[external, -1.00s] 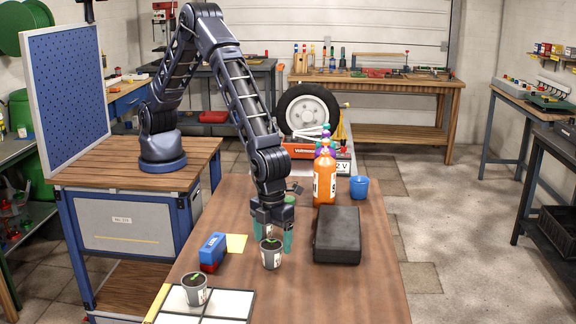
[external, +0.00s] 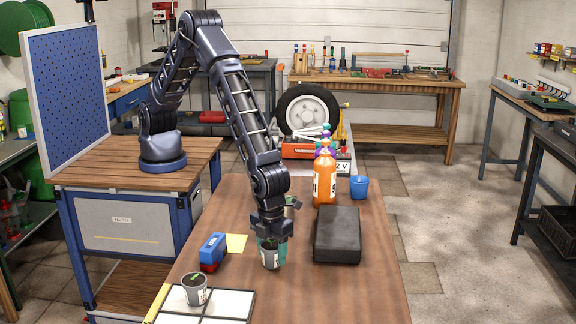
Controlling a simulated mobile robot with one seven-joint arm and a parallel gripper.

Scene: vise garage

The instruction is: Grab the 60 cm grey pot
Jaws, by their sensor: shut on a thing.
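A small grey pot (external: 271,261) with a green sprout and a pale label stands on the wooden table, near its middle. My gripper (external: 271,250) has come down over it from above. Its teal fingers are shut on the pot's upper part and partly hide it. A second, similar grey pot (external: 195,290) with a sprout stands upright on the white tiled panel at the table's front left, apart from my gripper. I cannot read any size on either pot.
A black case (external: 337,236) lies close on the right. A blue and red object (external: 213,251) and a yellow note (external: 236,243) lie on the left. An orange bottle (external: 325,182) and a blue cup (external: 359,187) stand behind. The white tiled panel (external: 222,304) is at the front left.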

